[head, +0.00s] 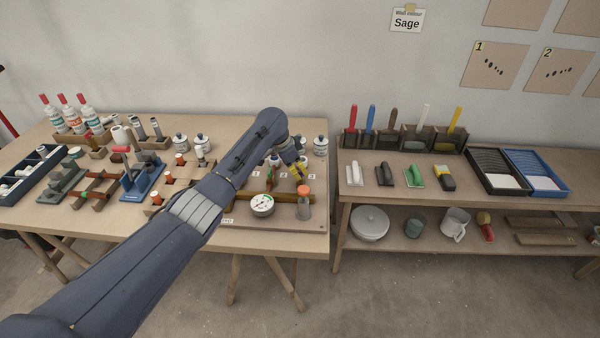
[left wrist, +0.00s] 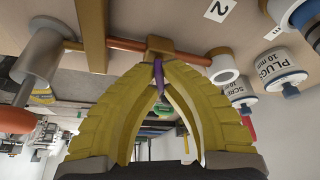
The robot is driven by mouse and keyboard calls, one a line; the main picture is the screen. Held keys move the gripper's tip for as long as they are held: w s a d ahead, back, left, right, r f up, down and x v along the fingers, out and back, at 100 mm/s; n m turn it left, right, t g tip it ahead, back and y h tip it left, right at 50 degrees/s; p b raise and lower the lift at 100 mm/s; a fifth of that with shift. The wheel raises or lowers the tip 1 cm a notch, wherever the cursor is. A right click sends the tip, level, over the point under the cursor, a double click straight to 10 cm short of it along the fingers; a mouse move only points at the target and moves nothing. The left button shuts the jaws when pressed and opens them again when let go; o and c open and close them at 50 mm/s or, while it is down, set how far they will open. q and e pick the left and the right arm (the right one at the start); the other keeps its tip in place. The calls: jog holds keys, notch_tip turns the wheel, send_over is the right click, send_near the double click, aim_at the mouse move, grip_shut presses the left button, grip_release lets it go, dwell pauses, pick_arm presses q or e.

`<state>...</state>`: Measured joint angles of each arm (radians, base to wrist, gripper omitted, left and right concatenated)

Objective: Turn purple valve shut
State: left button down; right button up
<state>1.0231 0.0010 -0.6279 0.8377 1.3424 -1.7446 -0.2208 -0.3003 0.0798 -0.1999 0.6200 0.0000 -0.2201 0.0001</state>
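The purple valve handle (left wrist: 159,80) shows in the left wrist view as a short purple lever below a brass valve body (left wrist: 160,46) on a copper pipe (left wrist: 125,45). My left gripper (left wrist: 158,64) has its yellow fingers drawn together at the tips, with the handle between them. In the head view my left gripper (head: 300,170) is over the pipe board (head: 275,235) at the table's right end. The purple handle cannot be made out there, hidden by the gripper and arm. My right gripper is not in view.
On the board, a round white gauge (head: 262,205) and a clear cylinder with an orange cap (head: 304,206) stand in front of the gripper. White jars (head: 320,146) stand behind it. Tool racks and bottles fill the table's left. A shelf unit (head: 400,195) stands to the right.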

pick_arm(q)
jog(key=shift+d+m+g, duration=0.1)
jog(key=shift+m+g, duration=0.8)
jog(key=shift+m, duration=1.4)
jog(key=c, duration=1.5)
grip_release()
jog(key=shift+c, duration=0.2)
jog(key=v, duration=1.2)
